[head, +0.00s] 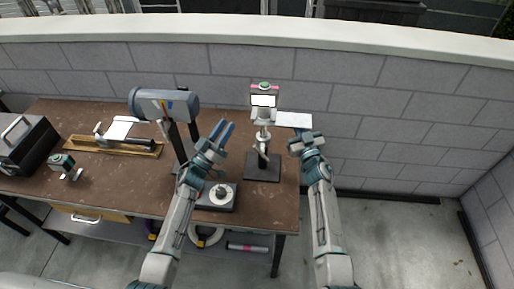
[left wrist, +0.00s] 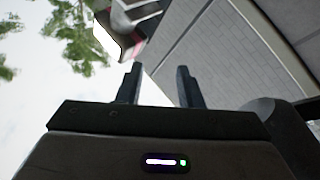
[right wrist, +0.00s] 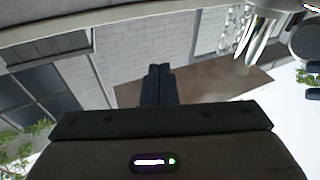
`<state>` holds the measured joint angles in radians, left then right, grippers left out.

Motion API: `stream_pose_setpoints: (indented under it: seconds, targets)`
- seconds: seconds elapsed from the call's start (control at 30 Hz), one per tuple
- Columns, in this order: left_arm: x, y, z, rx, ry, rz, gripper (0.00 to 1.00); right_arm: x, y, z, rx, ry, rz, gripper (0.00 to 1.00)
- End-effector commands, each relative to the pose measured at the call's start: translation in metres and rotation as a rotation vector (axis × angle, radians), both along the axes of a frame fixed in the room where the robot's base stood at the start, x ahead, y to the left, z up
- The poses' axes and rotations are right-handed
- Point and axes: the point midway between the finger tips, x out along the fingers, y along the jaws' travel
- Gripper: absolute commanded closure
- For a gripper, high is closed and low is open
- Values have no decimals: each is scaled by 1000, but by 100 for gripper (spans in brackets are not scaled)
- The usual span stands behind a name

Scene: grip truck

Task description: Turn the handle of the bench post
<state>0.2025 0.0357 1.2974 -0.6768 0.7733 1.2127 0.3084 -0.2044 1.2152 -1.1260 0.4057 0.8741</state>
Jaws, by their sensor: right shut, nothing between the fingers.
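The bench post (head: 263,115) stands upright on a dark square base (head: 262,172) at the right end of the brown bench. It has a white display face and a pale metal handle (head: 262,152) low on its front. Part of its head shows in the left wrist view (left wrist: 122,38); shiny metal, probably the handle, shows in the right wrist view (right wrist: 258,38). My left gripper (head: 224,128) is open and empty, left of the post and apart from it. My right gripper (head: 297,139) is shut and empty, right of the post and apart from the handle.
A grey cylindrical device (head: 164,103) on a stand is left of my left gripper. A small dark scale-like block (head: 218,203) sits at the bench's front edge. A wooden board (head: 85,145) and dark case (head: 25,145) lie farther left. A block wall (head: 380,105) runs behind.

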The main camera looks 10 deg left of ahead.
Motion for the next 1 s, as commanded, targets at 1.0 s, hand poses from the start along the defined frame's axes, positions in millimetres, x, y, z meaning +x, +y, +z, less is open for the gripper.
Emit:
stream_pose_setpoints:
  seconds: [1.0]
  targets:
    - [-17, -82, -79, 123, 50, -370, 67, 1, 0, 3, 2, -5, 0, 100]
